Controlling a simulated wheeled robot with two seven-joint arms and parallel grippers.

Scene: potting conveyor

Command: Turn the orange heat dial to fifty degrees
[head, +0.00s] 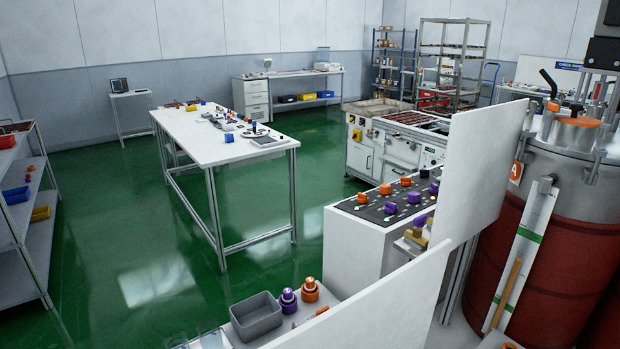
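A dark control panel (374,209) tops a white cabinet right of centre. It carries a row of orange dials, among them one at the near left (362,198), another beside it (385,189) and a third farther back (406,181). Purple dials, one of them in front (390,208), form a second row. The dial markings are too small to read, so I cannot tell which orange dial is for heat or where it points. Neither of my grippers is in view.
White upright panels (478,165) stand right of the control panel, with a large red tank (540,260) beyond. A near shelf holds a grey bin (256,315) and purple and orange capped items. A long white table (215,140) stands left. Green floor (130,230) is open between.

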